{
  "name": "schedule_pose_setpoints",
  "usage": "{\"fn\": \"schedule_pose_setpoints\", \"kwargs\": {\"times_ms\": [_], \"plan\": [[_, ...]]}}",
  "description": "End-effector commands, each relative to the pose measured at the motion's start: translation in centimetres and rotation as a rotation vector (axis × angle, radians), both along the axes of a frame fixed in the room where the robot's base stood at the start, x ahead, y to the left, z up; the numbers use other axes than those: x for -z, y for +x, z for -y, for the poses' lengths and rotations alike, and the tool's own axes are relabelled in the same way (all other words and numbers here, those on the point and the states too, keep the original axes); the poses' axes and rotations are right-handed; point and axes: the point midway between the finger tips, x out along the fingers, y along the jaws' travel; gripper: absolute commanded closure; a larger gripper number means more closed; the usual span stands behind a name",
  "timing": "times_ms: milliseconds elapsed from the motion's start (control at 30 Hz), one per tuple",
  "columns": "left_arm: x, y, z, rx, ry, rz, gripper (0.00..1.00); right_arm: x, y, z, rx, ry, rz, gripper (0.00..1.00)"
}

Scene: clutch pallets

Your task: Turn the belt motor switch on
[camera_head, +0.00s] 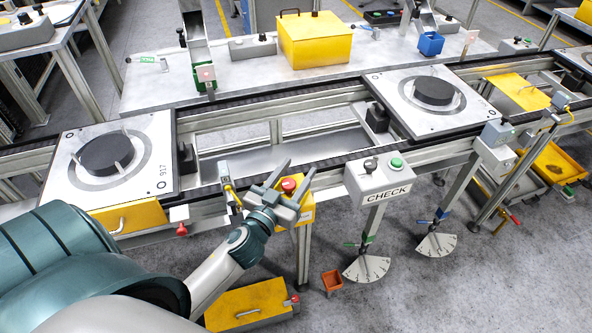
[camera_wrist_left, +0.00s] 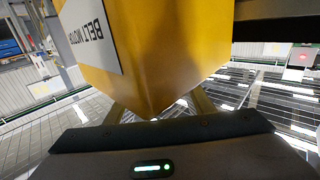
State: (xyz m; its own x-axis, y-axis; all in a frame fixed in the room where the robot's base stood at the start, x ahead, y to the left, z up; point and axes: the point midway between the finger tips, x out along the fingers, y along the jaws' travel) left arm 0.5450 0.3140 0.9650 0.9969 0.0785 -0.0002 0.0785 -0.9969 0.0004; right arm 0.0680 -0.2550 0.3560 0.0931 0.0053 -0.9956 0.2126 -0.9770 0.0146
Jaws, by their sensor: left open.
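The belt motor box is a yellow box (camera_head: 307,212) on the near side of the conveyor, with a red knob (camera_head: 289,185) on top. In the left wrist view the yellow box (camera_wrist_left: 165,50) fills the upper middle, and its white label (camera_wrist_left: 91,35) reads "BELT MOTOR". My left gripper (camera_head: 298,169) is open at the box, its two fingers spread around the red knob in the head view. Contact with the knob cannot be told. In the left wrist view the finger bases show below the box, which hides their tips. My right gripper is not in view.
A white CHECK box (camera_head: 379,186) with a green button and a black knob stands just right. Conveyor rails (camera_head: 335,170) run behind the gripper, carrying pallets with dark discs (camera_head: 107,156). A small grey sensor (camera_head: 227,177) stands close left. Floor in front is partly clear.

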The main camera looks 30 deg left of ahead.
Motion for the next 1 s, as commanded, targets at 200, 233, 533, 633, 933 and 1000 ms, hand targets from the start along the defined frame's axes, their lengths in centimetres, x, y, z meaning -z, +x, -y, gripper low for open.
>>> {"fn": "schedule_pose_setpoints", "kwargs": {"times_ms": [200, 233, 533, 633, 933, 1000], "plan": [[0.1, 0.0, 0.0, 0.000, 0.000, -0.001, 0.52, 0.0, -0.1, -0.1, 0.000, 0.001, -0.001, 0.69], [0.0, 0.0, 0.0, 0.000, 0.000, -0.001, 0.52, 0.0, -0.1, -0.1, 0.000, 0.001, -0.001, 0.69], [0.0, 0.0, 0.0, 0.001, 0.000, -0.001, 0.93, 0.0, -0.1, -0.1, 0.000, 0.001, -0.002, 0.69], [0.0, 0.0, 0.0, 0.015, 0.003, -0.002, 0.93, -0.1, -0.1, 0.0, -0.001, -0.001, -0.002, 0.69], [-0.1, 0.0, 0.7, 0.195, 0.007, -0.002, 0.93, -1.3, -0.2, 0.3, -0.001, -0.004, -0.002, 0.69], [-0.1, 0.0, 0.9, 0.243, 0.005, -0.003, 0.93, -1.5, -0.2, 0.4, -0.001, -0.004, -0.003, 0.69]]}}
